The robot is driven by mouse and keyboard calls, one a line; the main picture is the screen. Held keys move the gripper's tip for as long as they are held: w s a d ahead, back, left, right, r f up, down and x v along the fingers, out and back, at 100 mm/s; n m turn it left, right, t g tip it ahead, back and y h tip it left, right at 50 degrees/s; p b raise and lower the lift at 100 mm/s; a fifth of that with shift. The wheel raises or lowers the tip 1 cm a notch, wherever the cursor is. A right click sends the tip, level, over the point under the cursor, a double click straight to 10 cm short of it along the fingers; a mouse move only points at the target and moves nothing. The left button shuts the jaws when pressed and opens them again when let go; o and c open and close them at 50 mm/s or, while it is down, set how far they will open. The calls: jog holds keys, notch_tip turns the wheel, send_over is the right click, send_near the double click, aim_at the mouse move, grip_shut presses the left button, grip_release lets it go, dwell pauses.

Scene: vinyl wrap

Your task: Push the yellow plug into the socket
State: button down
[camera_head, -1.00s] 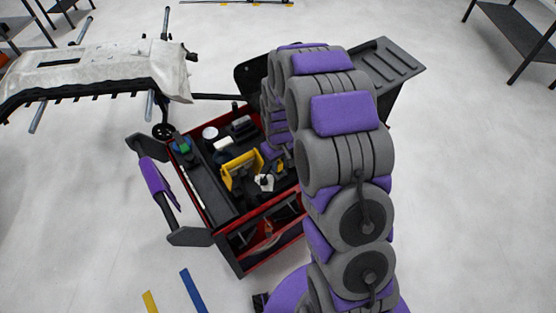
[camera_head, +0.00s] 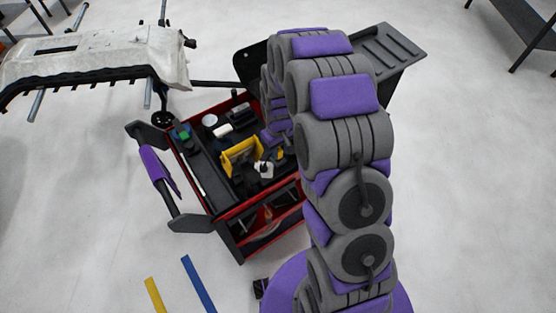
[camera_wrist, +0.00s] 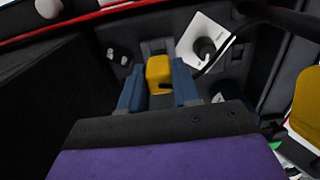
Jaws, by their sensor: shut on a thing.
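The yellow plug (camera_wrist: 158,72) sits between the two blue fingers of my gripper (camera_wrist: 158,88) in the wrist view. The gripper is shut on it. A grey block (camera_wrist: 157,47) is directly behind the plug, but I cannot tell whether it is the socket or whether the plug is in it. A white plate (camera_wrist: 205,42) with a round black fitting and a dark cable lies just right of the plug. In the head view, my arm hides the gripper and the plug.
A red-edged tool cart (camera_head: 190,172) holds a yellow tote (camera_head: 240,157), a white piece (camera_head: 264,169) and several small items. Its dark lid (camera_head: 392,50) stands open behind my arm. A covered bench (camera_head: 90,65) stands at left.

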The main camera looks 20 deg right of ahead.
jog(key=shift+f, duration=0.95)
dwell(1.4)
jog(key=c, duration=0.7)
grip_release()
jog(key=shift+c, duration=0.2)
notch_tip(320, 180, up, 17)
jog(key=p, duration=0.3)
jog(key=s+r+m, duration=0.2)
jog(key=s+r, duration=0.7)
jog(key=s, duration=0.5)
jog(key=s+r+m+g, duration=0.1)
jog(key=s+r+m, duration=0.1)
jog(key=s, duration=1.8)
jog(key=shift+s+r+g, duration=0.15)
jog(key=shift+r+g, duration=0.25)
jog(key=shift+r, duration=0.05)
